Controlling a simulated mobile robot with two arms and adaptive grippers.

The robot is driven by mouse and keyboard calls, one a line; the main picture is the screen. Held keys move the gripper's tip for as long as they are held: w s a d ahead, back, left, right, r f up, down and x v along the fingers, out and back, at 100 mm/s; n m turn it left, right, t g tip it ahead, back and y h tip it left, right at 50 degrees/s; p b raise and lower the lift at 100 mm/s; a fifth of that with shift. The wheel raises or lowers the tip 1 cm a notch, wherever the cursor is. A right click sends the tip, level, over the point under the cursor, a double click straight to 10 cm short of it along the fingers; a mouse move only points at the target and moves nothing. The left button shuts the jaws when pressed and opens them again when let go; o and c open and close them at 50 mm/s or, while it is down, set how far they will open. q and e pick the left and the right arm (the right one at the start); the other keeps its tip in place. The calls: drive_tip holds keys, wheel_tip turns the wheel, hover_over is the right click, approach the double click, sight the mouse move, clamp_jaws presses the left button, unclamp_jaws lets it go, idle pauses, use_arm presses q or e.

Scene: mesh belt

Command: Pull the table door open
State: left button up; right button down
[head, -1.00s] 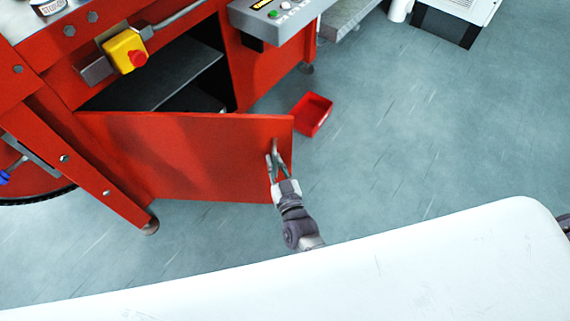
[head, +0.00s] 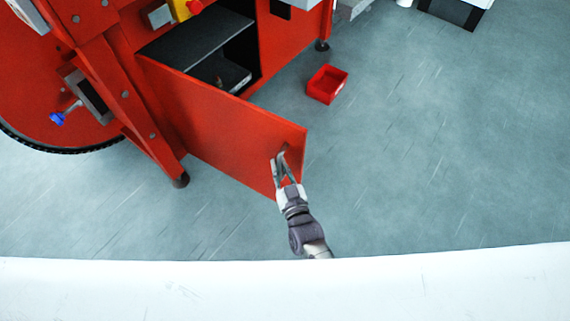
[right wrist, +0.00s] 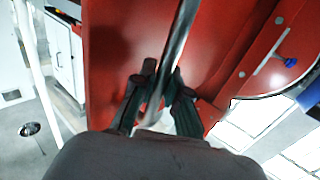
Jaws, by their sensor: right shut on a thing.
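The red table door (head: 215,120) stands swung open from the red table, with the dark inside of the cabinet (head: 215,62) showing behind it. My right gripper (head: 283,160) is at the door's free edge, shut on the door handle. In the right wrist view the handle (right wrist: 180,40) is a grey metal bar running up between the two dark fingers (right wrist: 158,92), with the red door panel (right wrist: 115,45) behind it. My left gripper is not in view.
A small red bin (head: 327,84) lies on the grey floor right of the cabinet. A wheel with a black rim (head: 60,148) is at the left. A white surface (head: 300,285) crosses the bottom. The floor at the right is mostly clear.

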idle(0.3)
drive_tip(key=c, duration=1.2)
unclamp_jaws()
drive_tip(key=shift+a, duration=0.1)
drive_tip(key=shift+s, duration=0.1)
drive_tip(key=shift+s, duration=0.2)
drive_tip(key=v, duration=1.1)
drive_tip(key=shift+s+d, duration=0.2)
drive_tip(key=shift+s, duration=0.05)
drive_tip(key=shift+f, duration=0.1)
